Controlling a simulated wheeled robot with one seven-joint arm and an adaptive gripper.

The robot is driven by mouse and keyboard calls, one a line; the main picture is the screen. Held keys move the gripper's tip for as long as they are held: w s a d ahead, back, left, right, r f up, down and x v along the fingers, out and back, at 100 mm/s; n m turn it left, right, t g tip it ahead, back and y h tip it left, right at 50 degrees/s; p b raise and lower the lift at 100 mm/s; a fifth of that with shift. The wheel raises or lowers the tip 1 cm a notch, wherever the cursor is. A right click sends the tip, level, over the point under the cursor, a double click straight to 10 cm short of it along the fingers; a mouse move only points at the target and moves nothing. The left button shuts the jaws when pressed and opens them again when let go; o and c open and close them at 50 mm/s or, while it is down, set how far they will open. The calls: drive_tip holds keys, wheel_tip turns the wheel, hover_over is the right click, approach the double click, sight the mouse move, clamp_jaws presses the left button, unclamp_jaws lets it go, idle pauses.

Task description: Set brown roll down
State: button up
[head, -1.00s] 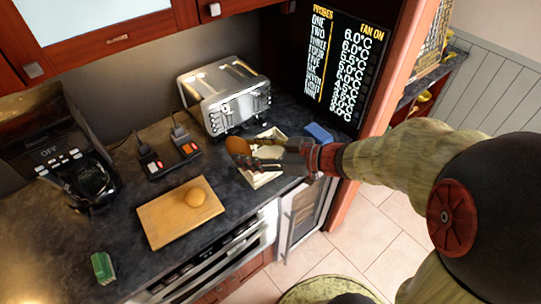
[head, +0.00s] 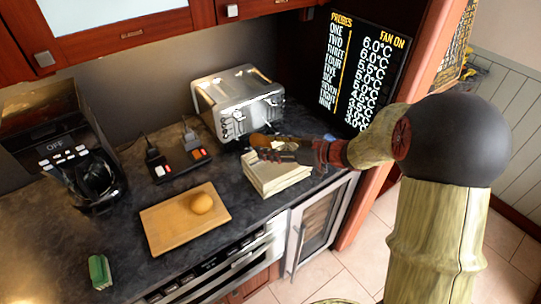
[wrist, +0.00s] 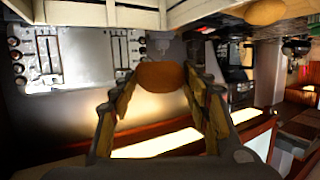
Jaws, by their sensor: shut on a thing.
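The brown roll (head: 259,141) is between the fingertips of my gripper (head: 268,149). The roll also shows at the fingertips in the wrist view (wrist: 161,76), where my gripper (wrist: 160,88) is shut on it. In the head view, the roll and fingers are at the back edge of a cream wooden crate (head: 272,182), beside the toaster (head: 238,103). I cannot tell how high the roll is above the crate or counter. My fingers partly hide the roll and the crate's inside.
A cutting board (head: 184,222) with a round tan roll (head: 202,204) lies left of the crate. A black double-switch device (head: 182,163), a coffee machine (head: 75,165) and a green sponge-like block (head: 99,271) stand on the dark counter. A probe display (head: 365,68) stands behind right.

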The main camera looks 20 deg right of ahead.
drive_tip(key=shift+w+d+f, duration=0.1)
drive_tip(key=shift+w+f, duration=0.1)
drive_tip(key=shift+f, duration=0.15)
wheel_tip(320, 180, down, 3)
drive_tip(key=shift+w+f+b, duration=0.1)
drive_tip(key=shift+w+b, duration=0.05)
drive_tip(key=shift+b, duration=0.85)
drive_tip(key=shift+f, duration=0.4)
drive_tip(key=shift+f, duration=0.2)
drive_tip(key=o, duration=1.1)
drive_tip(key=shift+o, duration=0.3)
